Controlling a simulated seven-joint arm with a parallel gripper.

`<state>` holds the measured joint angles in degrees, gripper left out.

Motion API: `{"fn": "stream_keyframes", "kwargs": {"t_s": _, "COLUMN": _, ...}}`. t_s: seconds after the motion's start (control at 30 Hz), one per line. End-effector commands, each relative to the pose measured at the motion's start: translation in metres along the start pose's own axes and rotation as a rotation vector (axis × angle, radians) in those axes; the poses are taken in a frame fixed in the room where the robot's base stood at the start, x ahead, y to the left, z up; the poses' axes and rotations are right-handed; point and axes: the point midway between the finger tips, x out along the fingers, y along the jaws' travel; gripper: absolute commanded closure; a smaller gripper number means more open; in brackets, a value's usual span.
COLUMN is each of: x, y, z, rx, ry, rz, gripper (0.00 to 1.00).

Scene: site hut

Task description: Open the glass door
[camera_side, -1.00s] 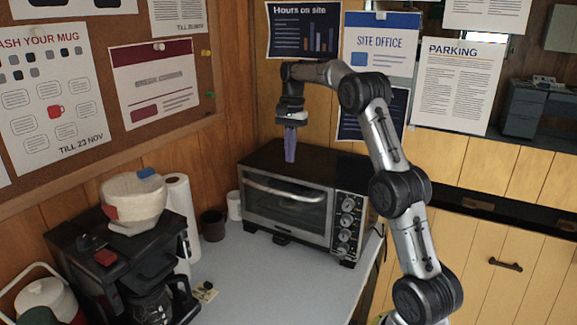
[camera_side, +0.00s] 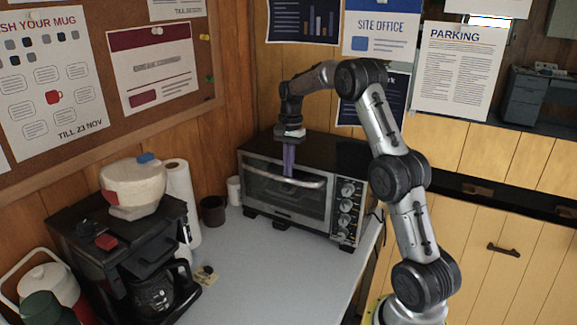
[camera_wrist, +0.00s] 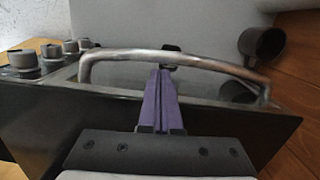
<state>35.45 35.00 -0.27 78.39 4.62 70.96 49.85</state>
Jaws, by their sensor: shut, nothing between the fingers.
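The toaster oven stands on the grey counter against the wall, and its glass door (camera_side: 285,200) is closed in the side view. A curved metal handle (camera_side: 312,184) runs along the top of the door; it also crosses the wrist view (camera_wrist: 215,66). My gripper (camera_side: 288,174) points down with its purple fingers together and empty, at the handle near the middle of its length. In the wrist view the fingers (camera_wrist: 162,78) reach up to the handle bar. I cannot tell whether they touch it. Most of the glass is hidden in the wrist view.
Control knobs (camera_side: 346,205) line the oven's right side. A dark cup (camera_side: 213,210), a white cup (camera_side: 233,190) and a paper roll (camera_side: 183,205) stand to its left. A coffee maker (camera_side: 120,250) fills the front left. The counter (camera_side: 265,270) before the oven is clear.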

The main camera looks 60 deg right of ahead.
Motion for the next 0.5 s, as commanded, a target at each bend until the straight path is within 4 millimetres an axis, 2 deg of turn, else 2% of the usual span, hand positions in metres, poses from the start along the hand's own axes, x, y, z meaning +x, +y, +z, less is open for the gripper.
{"fn": "stream_keyframes", "kwargs": {"t_s": 0.5, "x": 0.003, "y": -0.001, "z": 0.017, "rx": 0.0, "ry": 0.077, "rz": 0.004, "gripper": 1.0}}
